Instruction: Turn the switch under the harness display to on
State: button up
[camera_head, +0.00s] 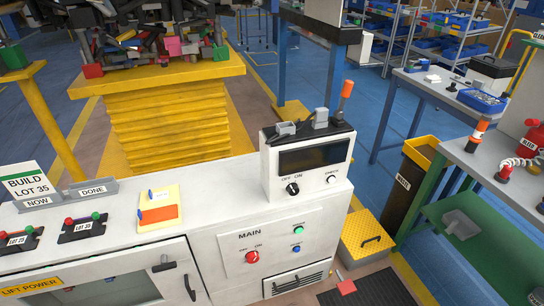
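The harness display (313,158) is a dark, blank screen in a light grey box standing on the right end of the white bench. Under the screen's left part sits the switch (292,189), a black round knob with OFF and ON marked above it. Its pointer is too small to tell which mark it faces. My gripper is not in view, and nothing covers the switch.
Below, the white cabinet's MAIN panel (275,250) has a red knob (252,257) also marked OFF and ON, with green and blue buttons. A yellow step box (368,238), a black bin (412,185) and a green-shelved table stand right. A dark mat lies on the floor in front.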

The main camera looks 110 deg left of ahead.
aim_at(294, 189)
jog(key=u, duration=3.5)
